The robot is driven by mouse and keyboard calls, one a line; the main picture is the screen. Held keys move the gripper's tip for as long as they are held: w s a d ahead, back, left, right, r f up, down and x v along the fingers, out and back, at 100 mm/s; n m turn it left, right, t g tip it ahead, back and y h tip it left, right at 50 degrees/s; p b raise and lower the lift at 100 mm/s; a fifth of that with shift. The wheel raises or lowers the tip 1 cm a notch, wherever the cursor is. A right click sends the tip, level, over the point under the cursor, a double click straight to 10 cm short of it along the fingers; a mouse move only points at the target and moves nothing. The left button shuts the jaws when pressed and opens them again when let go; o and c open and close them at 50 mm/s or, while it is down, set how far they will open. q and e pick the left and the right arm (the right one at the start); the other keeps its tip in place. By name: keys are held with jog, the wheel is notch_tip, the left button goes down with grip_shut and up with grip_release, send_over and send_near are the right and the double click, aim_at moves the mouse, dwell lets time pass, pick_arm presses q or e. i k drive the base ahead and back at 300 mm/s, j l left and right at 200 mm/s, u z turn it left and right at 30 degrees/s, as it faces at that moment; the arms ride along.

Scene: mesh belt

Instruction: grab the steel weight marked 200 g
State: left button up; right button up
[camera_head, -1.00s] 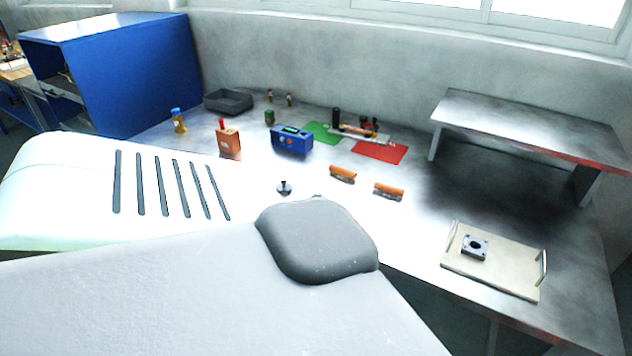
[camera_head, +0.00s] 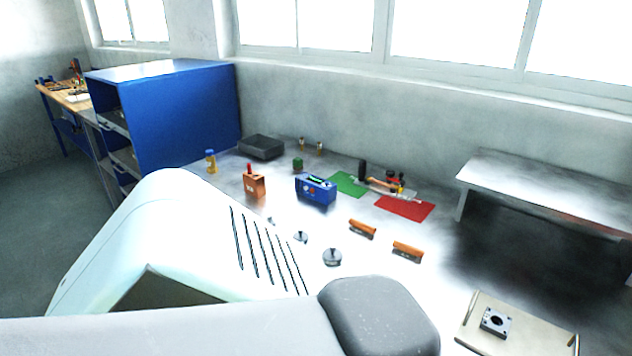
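Three round steel weights stand on the bench in a row beside my white body: a small one (camera_head: 270,221), a middle one (camera_head: 300,237) and a larger one (camera_head: 332,257). Their markings are too small to read, so I cannot tell which is 200 g. A grey-padded white arm link of mine fills the lower part of the view, in front of the bench edge. Neither gripper is in view.
Two orange-handled items (camera_head: 362,228) lie right of the weights. A blue device (camera_head: 315,188), an orange box (camera_head: 254,184), a red mat (camera_head: 404,208) and a green mat (camera_head: 347,184) lie behind. A tray (camera_head: 481,341) holds a metal block (camera_head: 495,321). A raised shelf (camera_head: 540,190) stands right.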

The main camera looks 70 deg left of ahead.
aim_at(302, 237)
jog(key=i+l+u, duration=0.1)
jog(key=u, duration=0.15)
jog(key=i+u, duration=0.15)
jog(key=u, duration=2.15)
